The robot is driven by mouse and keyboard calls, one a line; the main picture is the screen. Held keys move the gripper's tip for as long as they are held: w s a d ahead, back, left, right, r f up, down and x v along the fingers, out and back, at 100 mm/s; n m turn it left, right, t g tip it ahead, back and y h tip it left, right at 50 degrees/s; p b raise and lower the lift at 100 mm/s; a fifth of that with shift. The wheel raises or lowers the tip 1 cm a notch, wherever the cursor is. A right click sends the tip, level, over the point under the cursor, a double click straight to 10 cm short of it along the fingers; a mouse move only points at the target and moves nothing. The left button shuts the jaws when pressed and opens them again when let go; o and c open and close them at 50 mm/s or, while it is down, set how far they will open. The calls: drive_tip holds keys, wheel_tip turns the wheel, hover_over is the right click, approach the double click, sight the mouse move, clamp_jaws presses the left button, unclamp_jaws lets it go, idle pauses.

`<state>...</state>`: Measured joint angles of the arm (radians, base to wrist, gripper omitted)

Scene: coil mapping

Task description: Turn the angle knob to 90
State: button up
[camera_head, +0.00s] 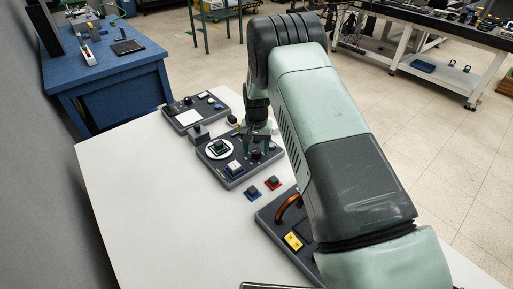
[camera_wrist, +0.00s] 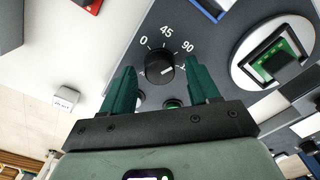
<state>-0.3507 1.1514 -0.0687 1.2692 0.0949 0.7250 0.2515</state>
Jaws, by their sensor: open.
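The angle knob (camera_wrist: 158,67) is a round black dial on a dark grey panel (camera_wrist: 215,45). Labels 0, 45 and 90 curve around its far side, and a further label at its right is partly hidden by a finger. A pale mark shows on the right part of the knob's face. My gripper (camera_wrist: 162,74) is open, with one green finger to each side of the knob and gaps visible between fingers and knob. In the head view my gripper (camera_head: 259,143) is over the right part of the middle panel (camera_head: 228,181), where the knob (camera_head: 256,155) shows small.
A white round fixture (camera_wrist: 245,68) with a green chip stands right of the knob. Another panel (camera_head: 181,124) is behind; one with an orange handle (camera_head: 289,207) is nearer. The white table's left side is clear.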

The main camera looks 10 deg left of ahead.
wheel_tip(320, 180, up, 11)
drive_tip(key=shift+f, duration=0.15)
idle(0.5)
wheel_tip(320, 180, up, 16)
drive_tip(key=t, duration=0.1)
hover_over(257, 150)
drive_tip(key=s+d, duration=0.5)
drive_tip(key=s+d+r+t, duration=0.2)
drive_tip(key=s+d+r, duration=0.3)
drive_tip(key=s+r, duration=0.35)
drive_tip(key=s+d+r+t, duration=0.1)
drive_tip(key=s+d, duration=0.1)
drive_tip(key=s, duration=0.5)
drive_tip(key=s+d+r, duration=0.2)
drive_tip(key=s+d, duration=0.1)
drive_tip(key=s, duration=0.5)
drive_tip(key=s+d+r+t, duration=0.1)
drive_tip(key=s+d, duration=0.1)
drive_tip(key=s, duration=0.5)
drive_tip(key=shift+s+d+r+t, duration=0.3)
drive_tip(key=shift+s+r, duration=0.1)
drive_tip(key=shift+c, duration=0.3)
